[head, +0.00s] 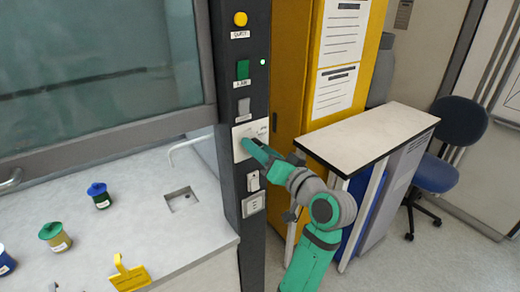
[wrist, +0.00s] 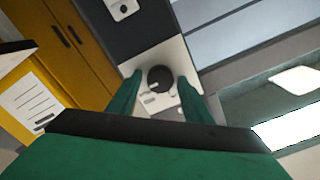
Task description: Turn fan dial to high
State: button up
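The fan dial (wrist: 160,79) is a dark round knob on a pale plate (wrist: 177,52), seen in the wrist view. In the head view the plate (head: 238,153) sits on the dark column of the fume hood, and the dial is mostly hidden behind my gripper. My gripper (head: 247,143) reaches the plate from the right. In the wrist view my gripper (wrist: 160,82) is open, with one green finger on each side of the dial. Gaps show between the fingers and the dial; I cannot tell whether the tips touch the plate. The dial's setting is not readable.
The column also carries a yellow button (head: 240,19), a green switch (head: 243,69) and sockets (head: 253,204) below the plate. The hood sash (head: 100,80) and worktop with jars (head: 99,196) are left. A yellow cabinet (head: 290,70) and small table (head: 368,135) stand right.

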jog(key=shift+d, duration=0.1)
jog(key=v, duration=1)
jog(key=shift+s+d, duration=0.15)
jog(key=shift+s, duration=0.15)
jog(key=shift+f, duration=0.15)
